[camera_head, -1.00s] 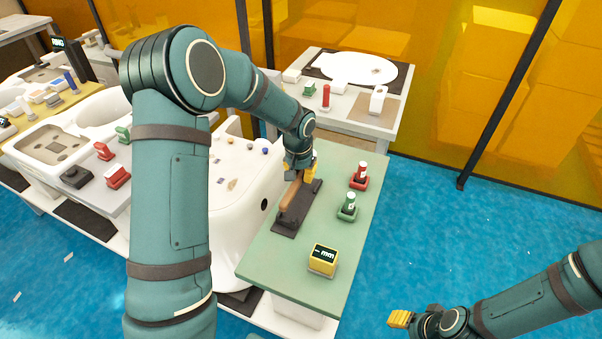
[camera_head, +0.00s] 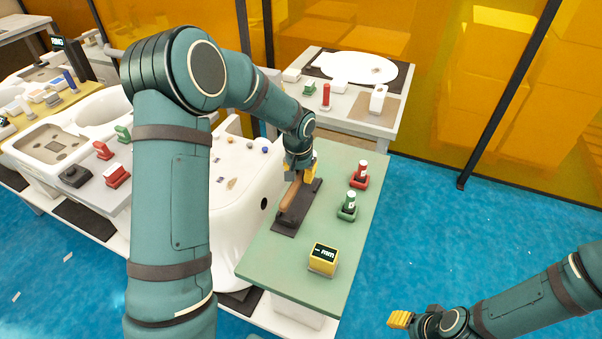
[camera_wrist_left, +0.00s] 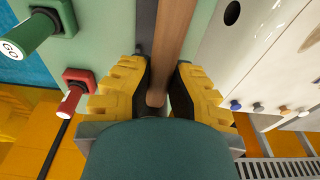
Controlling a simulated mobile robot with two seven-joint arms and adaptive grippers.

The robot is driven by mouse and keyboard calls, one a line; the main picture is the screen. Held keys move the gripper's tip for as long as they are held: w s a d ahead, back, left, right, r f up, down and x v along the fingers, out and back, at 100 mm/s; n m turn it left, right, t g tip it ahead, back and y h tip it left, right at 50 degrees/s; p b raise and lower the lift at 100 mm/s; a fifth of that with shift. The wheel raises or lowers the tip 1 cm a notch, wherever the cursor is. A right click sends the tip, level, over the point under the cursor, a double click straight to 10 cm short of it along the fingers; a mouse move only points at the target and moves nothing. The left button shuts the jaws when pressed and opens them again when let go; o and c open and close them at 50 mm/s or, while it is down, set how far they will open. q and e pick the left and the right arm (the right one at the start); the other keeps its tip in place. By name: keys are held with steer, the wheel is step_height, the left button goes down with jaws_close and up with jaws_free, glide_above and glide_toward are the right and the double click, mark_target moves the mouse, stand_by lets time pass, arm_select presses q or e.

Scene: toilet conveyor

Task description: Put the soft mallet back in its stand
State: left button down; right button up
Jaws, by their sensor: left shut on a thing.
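The soft mallet (camera_head: 290,199) shows as a brown wooden handle over a dark stand (camera_head: 285,229) on the green table. My left gripper (camera_head: 301,175) is at the far end of the handle and shut on it. In the left wrist view the mallet handle (camera_wrist_left: 172,40) runs between the yellow fingers of my left gripper (camera_wrist_left: 162,75). The mallet's head is hard to make out, and I cannot tell whether it touches the stand. My right gripper (camera_head: 400,319) is low at the right, away from the table; its finger opening cannot be made out.
On the green table (camera_head: 262,262) stand a red-based button (camera_head: 360,176), a green-based button (camera_head: 347,207) and a yellow display box (camera_head: 323,259). A white toilet body (camera_head: 238,195) is close on the left. A white table with a toilet lid (camera_head: 352,70) stands behind. Blue floor is free at right.

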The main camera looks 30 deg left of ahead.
arm_select(q)
steer(key=shift+f+b, duration=1.8)
steer(key=shift+f, duration=0.65)
steer(key=c, duration=1)
jaws_free()
steer(key=r, duration=0.4)
steer(key=s+r, duration=0.1)
steer(key=r, duration=0.7)
steer(key=shift+s, duration=0.3)
